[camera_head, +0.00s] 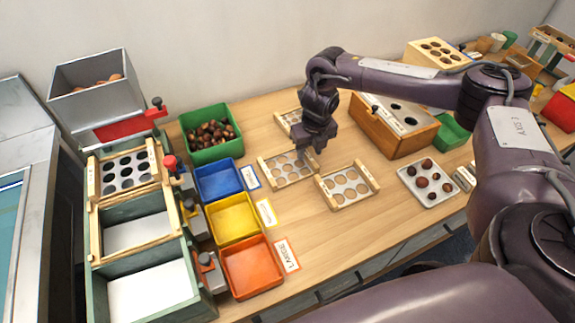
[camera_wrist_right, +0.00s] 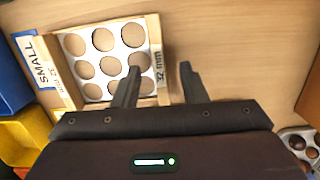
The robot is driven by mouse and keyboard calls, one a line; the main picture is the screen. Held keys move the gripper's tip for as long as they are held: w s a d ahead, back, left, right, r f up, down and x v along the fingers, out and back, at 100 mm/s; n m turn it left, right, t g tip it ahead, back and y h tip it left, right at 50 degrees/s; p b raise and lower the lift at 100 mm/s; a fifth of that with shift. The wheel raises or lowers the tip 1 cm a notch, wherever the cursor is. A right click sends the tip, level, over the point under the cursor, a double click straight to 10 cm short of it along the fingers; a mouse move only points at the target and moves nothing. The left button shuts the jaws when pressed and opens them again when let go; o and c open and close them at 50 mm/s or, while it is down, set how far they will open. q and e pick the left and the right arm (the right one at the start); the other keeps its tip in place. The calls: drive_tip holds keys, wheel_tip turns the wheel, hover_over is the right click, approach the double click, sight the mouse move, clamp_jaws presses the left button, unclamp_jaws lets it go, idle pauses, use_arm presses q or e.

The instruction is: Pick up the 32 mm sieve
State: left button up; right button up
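The 32 mm sieve (camera_wrist_right: 152,28), a pale plate of round holes in a wooden frame, lies flat on the table. Its side rail reads "32 mm" in the right wrist view. In the head view the sieve (camera_head: 288,181) lies just below my right gripper (camera_head: 311,152). My right gripper (camera_wrist_right: 161,75) is open and empty. In the wrist view its fingers appear on either side of the labelled rail; I cannot tell how far above it they are. My left gripper is not in view.
Another sieve (camera_head: 366,181) lies close on the right, and a third (camera_head: 284,124) is partly hidden behind my gripper. Blue (camera_head: 219,181), yellow (camera_head: 233,220) and orange (camera_head: 251,268) trays stand left. A wooden box (camera_head: 385,137) stands behind right; a chestnut tray (camera_head: 447,196) lies right.

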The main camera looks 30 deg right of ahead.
drive_tip(key=shift+w+f, duration=0.15)
drive_tip(key=shift+f, duration=0.8)
clamp_jaws()
drive_tip(key=shift+r, duration=0.1)
